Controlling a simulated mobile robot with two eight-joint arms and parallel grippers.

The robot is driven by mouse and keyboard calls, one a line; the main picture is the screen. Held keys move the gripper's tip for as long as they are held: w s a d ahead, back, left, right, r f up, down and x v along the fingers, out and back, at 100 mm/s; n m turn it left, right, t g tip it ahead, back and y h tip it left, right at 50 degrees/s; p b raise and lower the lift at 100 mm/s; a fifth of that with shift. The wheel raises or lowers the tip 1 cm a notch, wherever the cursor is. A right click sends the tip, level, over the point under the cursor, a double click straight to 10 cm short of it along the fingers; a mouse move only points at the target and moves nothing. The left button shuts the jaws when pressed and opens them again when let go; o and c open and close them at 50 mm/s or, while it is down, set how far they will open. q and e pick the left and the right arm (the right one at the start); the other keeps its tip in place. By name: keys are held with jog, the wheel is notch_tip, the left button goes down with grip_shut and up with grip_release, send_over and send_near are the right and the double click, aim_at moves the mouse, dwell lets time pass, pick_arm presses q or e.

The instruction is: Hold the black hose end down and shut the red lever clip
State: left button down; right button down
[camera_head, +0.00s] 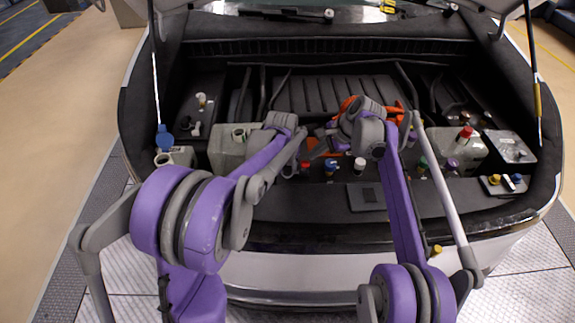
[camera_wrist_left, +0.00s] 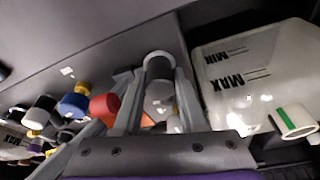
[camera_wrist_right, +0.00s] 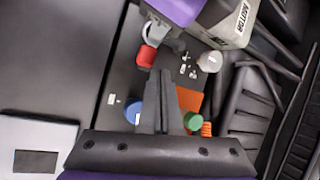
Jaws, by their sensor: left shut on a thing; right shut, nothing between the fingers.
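My left gripper (camera_head: 297,143) reaches down into the engine bay, left of centre. In the left wrist view its fingers (camera_wrist_left: 158,85) are shut on a dark grey, round-ended tubular piece (camera_wrist_left: 158,62), which looks like the black hose end. My right gripper (camera_head: 318,150) is close by on the right; in the right wrist view its fingers (camera_wrist_right: 160,76) are shut and empty. A red round piece (camera_wrist_right: 146,57) lies just beyond its tips, beside the left gripper; it also shows in the left wrist view (camera_wrist_left: 103,105). I cannot make out a lever on it.
Blue (camera_wrist_right: 135,108) and green (camera_wrist_right: 193,122) caps stand near the right fingers, with a white cap (camera_wrist_right: 210,60) farther off. An orange part (camera_wrist_right: 190,98) lies behind. A pale tank (camera_wrist_left: 260,80) marked MIN and MAX flanks the left gripper. The front panel (camera_head: 310,205) is mostly bare.

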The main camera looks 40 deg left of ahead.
aim_at(305, 167)
jog(key=shift+x, duration=2)
jog(key=shift+s+d+r, duration=0.15)
jog(key=shift+s+d, duration=0.6)
jog(key=shift+s, duration=0.15)
jog(key=shift+s+d+r, duration=0.1)
jog(key=shift+s+d, duration=0.7)
jog(key=shift+s, duration=0.05)
jog(key=shift+f, duration=0.15)
jog(key=shift+s+f, duration=0.1)
jog(key=shift+f, duration=0.05)
